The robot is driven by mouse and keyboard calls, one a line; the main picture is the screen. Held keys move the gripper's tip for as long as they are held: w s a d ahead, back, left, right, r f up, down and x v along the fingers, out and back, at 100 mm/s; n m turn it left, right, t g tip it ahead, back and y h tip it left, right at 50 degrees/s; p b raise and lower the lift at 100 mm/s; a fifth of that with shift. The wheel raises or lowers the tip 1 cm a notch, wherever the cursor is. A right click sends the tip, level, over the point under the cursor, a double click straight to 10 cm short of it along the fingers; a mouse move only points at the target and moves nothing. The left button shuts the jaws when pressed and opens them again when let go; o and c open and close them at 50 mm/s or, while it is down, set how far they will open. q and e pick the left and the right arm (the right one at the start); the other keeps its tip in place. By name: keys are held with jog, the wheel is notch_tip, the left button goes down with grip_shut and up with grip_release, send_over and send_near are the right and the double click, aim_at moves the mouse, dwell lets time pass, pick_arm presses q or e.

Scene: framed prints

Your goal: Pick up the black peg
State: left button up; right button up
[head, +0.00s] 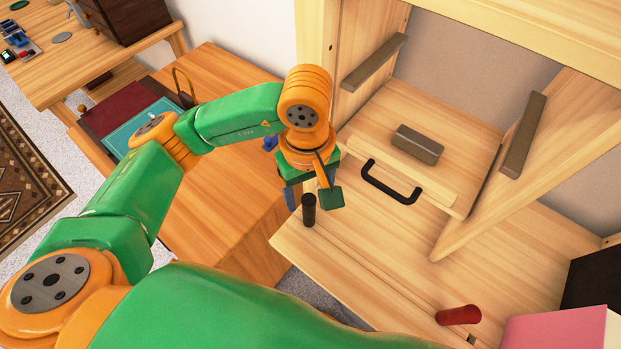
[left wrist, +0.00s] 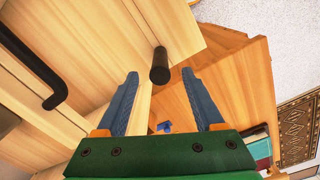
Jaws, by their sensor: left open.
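The black peg (head: 309,211) stands upright near the left corner of the pale wooden surface in the head view. It also shows in the left wrist view (left wrist: 159,68), near the top centre. My left gripper (head: 300,198) is at the peg, its blue fingers partly hidden by the wrist. In the left wrist view the two fingers (left wrist: 160,75) are spread apart and empty, with the peg's end in line with the gap between their tips. I cannot tell whether the peg is inside the gap. My right gripper is not in view.
A red peg (head: 458,315) lies at the lower right, near a pink box (head: 556,330). A black handle (head: 390,186) and a dark block (head: 418,144) are right of the gripper. An orange-brown wooden table (head: 215,190) stands to the left, lower down.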

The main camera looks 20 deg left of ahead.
aim_at(308, 211)
pick_arm(q)
jog(key=shift+w+a+f, duration=0.2)
jog(key=shift+w+f, duration=0.35)
jog(key=shift+w, duration=0.15)
jog(key=f, duration=0.1)
jog(key=s+f+p, duration=0.1)
jog(key=f, duration=0.1)
jog(key=f+p, duration=0.1)
jog(key=f, duration=0.1)
jog(key=shift+s+d+f, duration=0.2)
jog(key=shift+s, duration=0.1)
jog(key=shift+w+f, duration=0.25)
jog(key=shift+f, duration=0.05)
grip_shut()
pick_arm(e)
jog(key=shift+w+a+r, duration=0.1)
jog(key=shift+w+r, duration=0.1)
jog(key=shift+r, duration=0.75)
